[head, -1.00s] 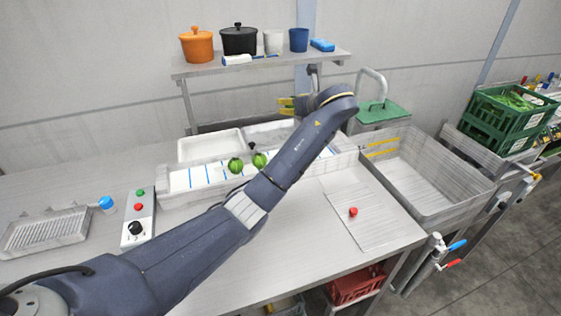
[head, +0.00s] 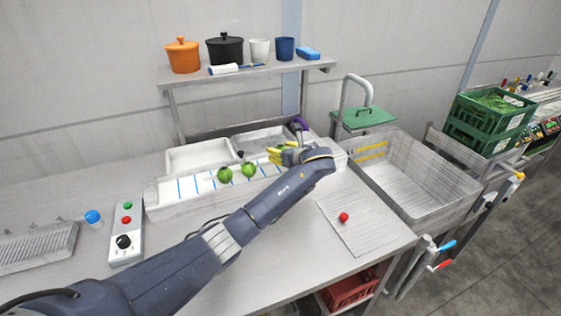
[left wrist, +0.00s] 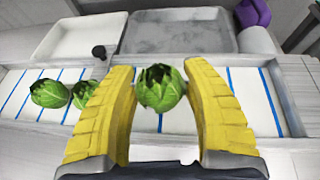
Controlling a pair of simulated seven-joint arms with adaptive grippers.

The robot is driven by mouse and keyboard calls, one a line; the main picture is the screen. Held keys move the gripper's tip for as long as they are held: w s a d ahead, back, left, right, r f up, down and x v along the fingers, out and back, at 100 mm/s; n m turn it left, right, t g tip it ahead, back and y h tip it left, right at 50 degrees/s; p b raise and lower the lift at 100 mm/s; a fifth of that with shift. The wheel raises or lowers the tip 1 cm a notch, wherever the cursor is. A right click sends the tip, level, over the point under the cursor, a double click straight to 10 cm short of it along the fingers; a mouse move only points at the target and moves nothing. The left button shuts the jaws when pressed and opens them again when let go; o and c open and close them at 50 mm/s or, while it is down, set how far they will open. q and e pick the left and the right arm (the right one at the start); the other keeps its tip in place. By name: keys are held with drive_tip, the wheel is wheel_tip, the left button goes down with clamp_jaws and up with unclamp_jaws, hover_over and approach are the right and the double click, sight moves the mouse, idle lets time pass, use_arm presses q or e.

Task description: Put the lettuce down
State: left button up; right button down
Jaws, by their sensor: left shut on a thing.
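My left gripper (head: 283,154) hangs low over the right part of the white channel marked with blue lines (head: 205,183). In the left wrist view its yellow fingers (left wrist: 160,95) are closed around a green lettuce head (left wrist: 161,88). The head view hardly shows this lettuce behind the fingers. Whether it touches the channel floor I cannot tell. Two more lettuces (head: 225,175) (head: 249,170) sit in the channel left of the gripper; they also show in the left wrist view (left wrist: 48,93) (left wrist: 85,93). My right gripper is out of view.
A white tray (head: 197,157) and a grey tray (head: 262,137) stand behind the channel. A purple thing (head: 299,123) is at the back right. A button box (head: 126,235) is at left. A large sink (head: 410,180) lies to the right, and a small red object (head: 344,217) rests on the drainboard.

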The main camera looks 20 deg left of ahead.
use_arm(q)
drive_tip(key=shift+f, duration=2.1)
drive_tip(key=shift+f, duration=0.15)
drive_tip(key=o, duration=1.2)
drive_tip(key=shift+r, duration=0.2)
drive_tip(key=v, duration=1.2)
